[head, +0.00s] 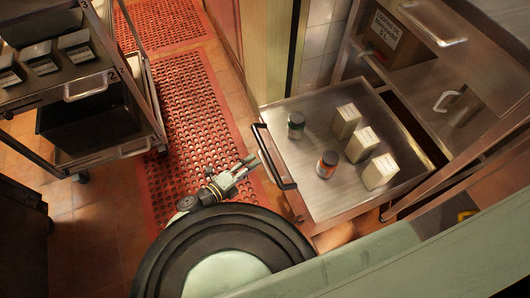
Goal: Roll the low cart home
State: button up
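The low cart (318,199) is a flat steel platform at the right of the head view. It sits partly out of the opening under a steel counter. A black bar handle (275,157) runs along its left edge. Two small jars, one with a green label (296,125) and one with an orange label (327,164), stand on it with several pale boxes (346,122). My gripper (249,163) is just left of the handle, pointing toward it, and appears apart from it. The gap between its fingers is too small to judge. The cart's wheels are hidden.
A tall rack cart (110,150) with trays and a black bin stands at the left. A red perforated mat (186,110) covers the floor between. A cardboard box (390,35) sits on the shelf above the low cart. A pale green ledge (385,250) crosses the lower right.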

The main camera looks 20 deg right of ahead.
aim_at(266, 155)
jog(key=x, duration=0.8)
jog(key=shift+p, duration=0.3)
jog(key=shift+c, duration=0.2)
grip_shut()
